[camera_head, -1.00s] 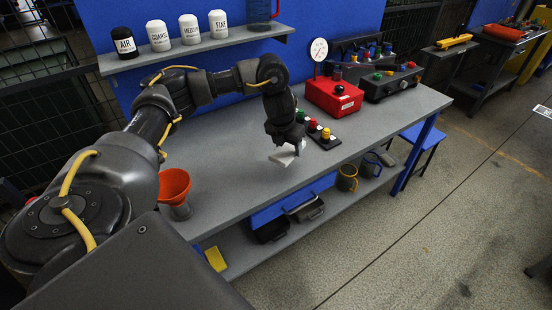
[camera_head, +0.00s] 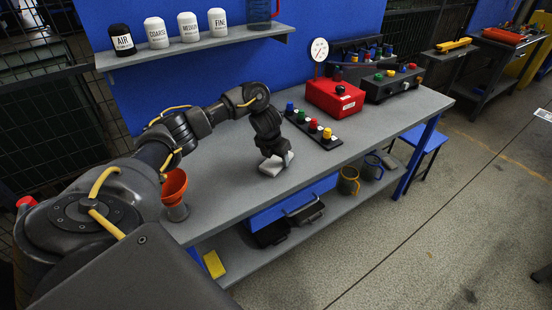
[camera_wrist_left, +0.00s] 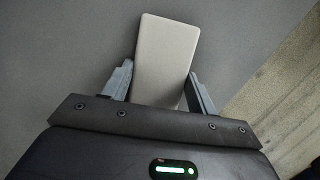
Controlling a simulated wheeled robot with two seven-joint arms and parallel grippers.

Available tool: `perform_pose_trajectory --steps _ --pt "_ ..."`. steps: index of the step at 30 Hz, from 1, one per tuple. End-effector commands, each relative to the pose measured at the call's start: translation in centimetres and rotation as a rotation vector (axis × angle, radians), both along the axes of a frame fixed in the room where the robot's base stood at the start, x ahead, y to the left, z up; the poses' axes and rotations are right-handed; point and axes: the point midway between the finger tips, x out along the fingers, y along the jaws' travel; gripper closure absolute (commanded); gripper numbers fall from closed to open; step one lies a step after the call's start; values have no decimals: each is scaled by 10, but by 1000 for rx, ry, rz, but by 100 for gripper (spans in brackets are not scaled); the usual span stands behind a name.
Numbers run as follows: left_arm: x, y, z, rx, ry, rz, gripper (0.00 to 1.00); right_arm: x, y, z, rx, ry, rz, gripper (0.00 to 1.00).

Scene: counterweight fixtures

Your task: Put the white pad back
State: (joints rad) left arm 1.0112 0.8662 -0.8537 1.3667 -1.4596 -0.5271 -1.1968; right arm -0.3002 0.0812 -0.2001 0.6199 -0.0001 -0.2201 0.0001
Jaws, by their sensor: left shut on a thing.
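The white pad (camera_head: 270,168) is at my left gripper (camera_head: 274,157), low over the grey bench top or on it; I cannot tell which in the head view. In the left wrist view the pad (camera_wrist_left: 166,58) is a pale rounded block between the two fingers of my left gripper (camera_wrist_left: 160,85). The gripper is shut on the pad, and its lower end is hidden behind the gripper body. My right gripper is not in view.
On the bench (camera_head: 222,185) stand a row of coloured knobs (camera_head: 312,127), a red box with a gauge (camera_head: 335,98) and an orange funnel (camera_head: 174,185). Labelled canisters (camera_head: 187,28) stand on the shelf above. Mugs (camera_head: 348,181) are below.

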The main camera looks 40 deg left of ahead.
Motion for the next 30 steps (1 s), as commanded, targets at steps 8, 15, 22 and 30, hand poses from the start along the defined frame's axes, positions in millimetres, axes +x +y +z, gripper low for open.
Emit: perform_pose_trajectory --steps 8,15,22,30 --pt "0 0 -3 1 2 0 63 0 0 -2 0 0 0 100" --pt "0 0 -2 1 1 0 20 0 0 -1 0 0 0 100" --pt "0 0 1 1 1 0 20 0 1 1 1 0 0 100" --pt "-10 0 43 4 -4 -2 20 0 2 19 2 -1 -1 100"
